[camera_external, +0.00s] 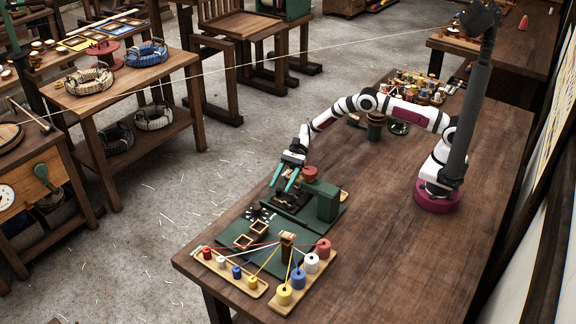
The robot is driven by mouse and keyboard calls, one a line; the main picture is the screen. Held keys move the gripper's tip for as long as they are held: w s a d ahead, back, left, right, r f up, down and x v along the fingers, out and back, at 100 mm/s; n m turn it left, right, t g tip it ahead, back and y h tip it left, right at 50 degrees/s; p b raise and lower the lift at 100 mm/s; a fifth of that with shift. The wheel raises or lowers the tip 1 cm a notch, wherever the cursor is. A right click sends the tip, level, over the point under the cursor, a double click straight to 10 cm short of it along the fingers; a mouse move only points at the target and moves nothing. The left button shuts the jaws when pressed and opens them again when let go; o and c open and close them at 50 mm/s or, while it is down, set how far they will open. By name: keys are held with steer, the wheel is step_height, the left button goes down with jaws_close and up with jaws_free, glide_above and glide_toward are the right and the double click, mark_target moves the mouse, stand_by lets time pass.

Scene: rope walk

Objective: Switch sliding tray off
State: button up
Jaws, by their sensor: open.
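A green machine (327,202) with a red round top piece (310,173) stands on a green base near the left edge of the long wooden table. A dark part, possibly the sliding tray (291,198), lies low on the left side of this machine. No switch can be made out at this size. My gripper (281,187) reaches down just left of and above the dark part. Its two teal fingers are apart with nothing seen between them. I cannot tell whether a fingertip touches the machine.
In front are a green mat (232,262) with wooden frames, and wooden boards with colored spools (284,294) and strung threads. A dark green cylinder (375,126) and many small items (415,88) stand behind. The table's right front (400,260) is clear. A cord (250,65) crosses overhead.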

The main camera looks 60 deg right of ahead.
steer(key=shift+a+f, duration=0.1)
steer(key=shift+a, duration=0.2)
steer(key=shift+c, duration=0.2)
jaws_close()
stand_by(1.0)
steer(key=shift+s, duration=0.1)
